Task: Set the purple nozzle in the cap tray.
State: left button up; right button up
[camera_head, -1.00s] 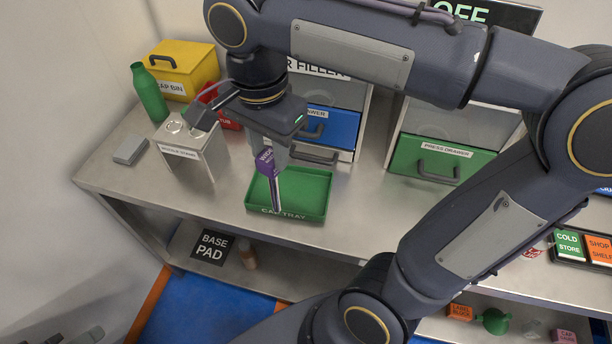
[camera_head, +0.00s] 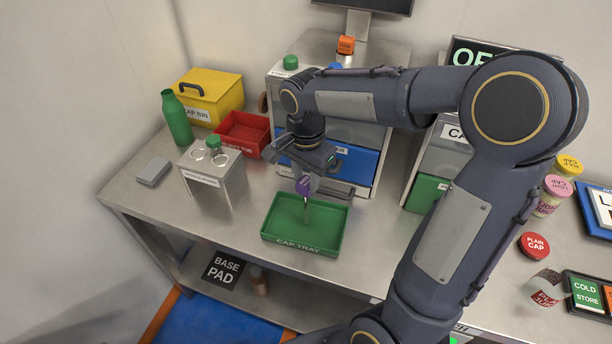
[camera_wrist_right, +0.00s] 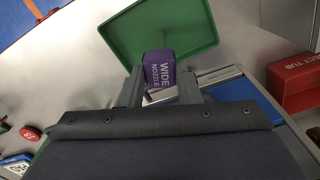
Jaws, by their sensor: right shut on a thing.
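The purple nozzle (camera_head: 307,185) has a purple head lettered "WIDE NOZZLE" and a thin grey stem pointing down. My right gripper (camera_head: 306,172) is shut on its head, which also shows between the fingers in the right wrist view (camera_wrist_right: 159,70). The green cap tray (camera_head: 272,238) is a shallow open box on the steel bench, and no other thing shows inside it. The nozzle hangs upright over the tray's back part. I cannot tell whether the stem's tip touches the tray floor. My left gripper is not in view.
A steel two-hole stand (camera_head: 216,182) is left of the tray, with a red tub (camera_head: 243,134) behind it. A blue drawer (camera_head: 355,166) with a handle stands close behind the tray. A grey block (camera_head: 153,171) lies farther left. Bare bench surrounds the tray's left side.

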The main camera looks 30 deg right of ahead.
jog(key=shift+f, duration=0.25)
jog(key=shift+f, duration=0.2)
jog(key=o, duration=1.1)
jog(key=shift+r, duration=0.2)
